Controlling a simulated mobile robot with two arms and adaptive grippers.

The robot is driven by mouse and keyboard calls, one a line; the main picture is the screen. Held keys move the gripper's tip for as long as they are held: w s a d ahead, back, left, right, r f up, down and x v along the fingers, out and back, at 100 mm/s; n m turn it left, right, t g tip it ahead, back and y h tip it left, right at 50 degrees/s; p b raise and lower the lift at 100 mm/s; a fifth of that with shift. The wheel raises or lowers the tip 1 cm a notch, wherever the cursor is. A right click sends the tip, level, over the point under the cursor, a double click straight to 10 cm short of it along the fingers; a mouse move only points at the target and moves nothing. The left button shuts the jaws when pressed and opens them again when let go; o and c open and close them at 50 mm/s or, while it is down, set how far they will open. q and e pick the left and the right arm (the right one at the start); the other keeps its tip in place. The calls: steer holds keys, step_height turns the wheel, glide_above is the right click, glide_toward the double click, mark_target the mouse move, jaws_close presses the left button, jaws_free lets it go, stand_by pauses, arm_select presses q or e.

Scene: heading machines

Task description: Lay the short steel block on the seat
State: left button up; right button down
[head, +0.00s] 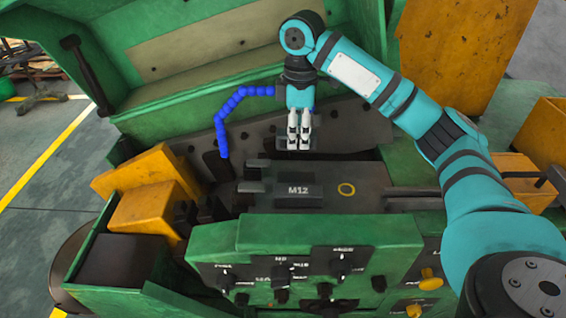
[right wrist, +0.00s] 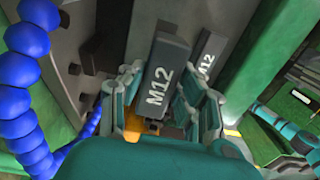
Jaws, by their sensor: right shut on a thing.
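My right gripper (head: 298,145) is shut on a dark grey steel block (right wrist: 166,75) marked M12. It holds the block above the machine bed; the block's lower part (head: 281,144) shows beneath the fingers in the head view. A second dark piece marked M12 (head: 298,191) lies on the bed nearer me, and it also shows in the right wrist view (right wrist: 207,60), to the right of the held block. I cannot tell which surface is the seat. My left gripper is not in view.
A blue segmented hose (head: 231,104) curves left of my gripper; it is close at the left in the right wrist view (right wrist: 22,75). A green control panel (head: 300,235) with knobs stands in front.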

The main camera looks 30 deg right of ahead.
mark_target(296, 178)
steer(key=shift+w+a+f, duration=0.1)
steer(key=shift+w+f, duration=0.1)
steer(key=shift+f, duration=0.45)
steer(key=shift+w+f, duration=0.15)
steer(key=shift+f, duration=0.45)
steer(key=f, duration=0.1)
steer(key=s+f+p, duration=0.1)
steer(key=f, duration=0.1)
steer(key=shift+s+f, duration=0.2)
steer(key=shift+f, duration=0.05)
steer(key=shift+w+f+p, duration=0.25)
steer(key=shift+f+p, duration=0.35)
steer(key=shift+f, duration=1.35)
steer(key=c, duration=1.2)
jaws_free()
steer(key=shift+o, duration=1.4)
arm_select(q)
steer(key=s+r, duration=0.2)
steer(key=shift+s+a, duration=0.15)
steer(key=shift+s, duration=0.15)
